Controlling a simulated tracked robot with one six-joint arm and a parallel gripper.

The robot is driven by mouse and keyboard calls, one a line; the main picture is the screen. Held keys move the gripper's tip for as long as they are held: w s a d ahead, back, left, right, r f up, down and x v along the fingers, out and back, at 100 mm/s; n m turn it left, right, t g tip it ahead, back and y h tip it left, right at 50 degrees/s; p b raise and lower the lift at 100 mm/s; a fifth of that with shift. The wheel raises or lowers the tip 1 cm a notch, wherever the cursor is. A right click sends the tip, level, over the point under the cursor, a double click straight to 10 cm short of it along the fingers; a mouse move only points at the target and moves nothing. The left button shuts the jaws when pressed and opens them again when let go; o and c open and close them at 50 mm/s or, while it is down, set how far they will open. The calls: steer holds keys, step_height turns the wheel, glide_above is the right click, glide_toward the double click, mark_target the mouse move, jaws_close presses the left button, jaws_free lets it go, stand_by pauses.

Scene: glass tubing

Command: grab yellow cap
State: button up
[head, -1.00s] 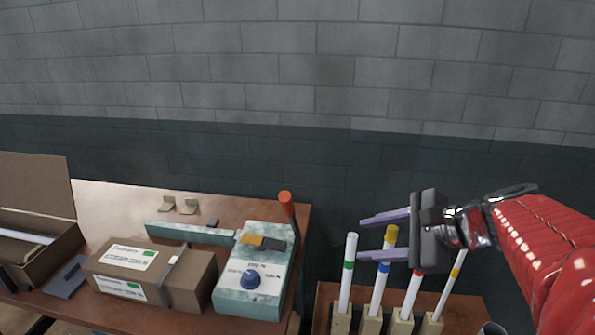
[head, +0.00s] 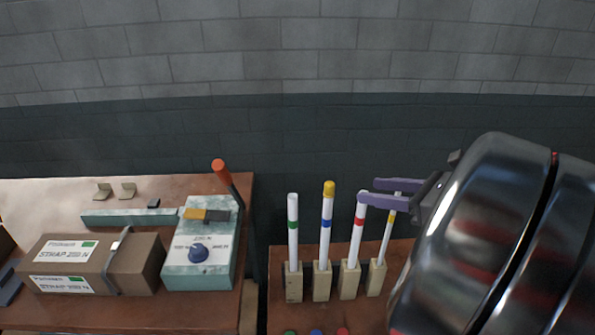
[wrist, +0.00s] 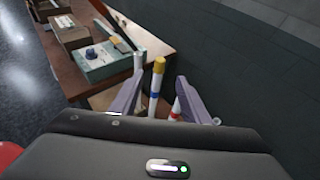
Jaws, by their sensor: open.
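The yellow cap (head: 328,188) sits on top of an upright white tube (head: 325,236) with a blue band, in a wooden block. My gripper (head: 366,191) is open and empty, to the right of the cap, with its purple fingers pointing left. Its fingertips overlap the top of the red-banded tube (head: 358,232), so that top is hidden. In the wrist view the yellow cap (wrist: 159,65) appears between the two fingers of my gripper (wrist: 161,72), and I see no contact.
A green-banded tube (head: 292,228) stands left and a thin yellow-banded tube (head: 386,240) right. A teal device (head: 198,265) with an orange-tipped lever and a cardboard box (head: 140,262) are on the left table. A brick wall (head: 300,120) stands behind.

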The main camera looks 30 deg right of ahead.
mark_target(334, 187)
steer(key=shift+x, duration=4.35)
steer(key=shift+a+f, duration=0.1)
steer(key=shift+x, duration=2.5)
steer(key=shift+c, duration=0.2)
jaws_close()
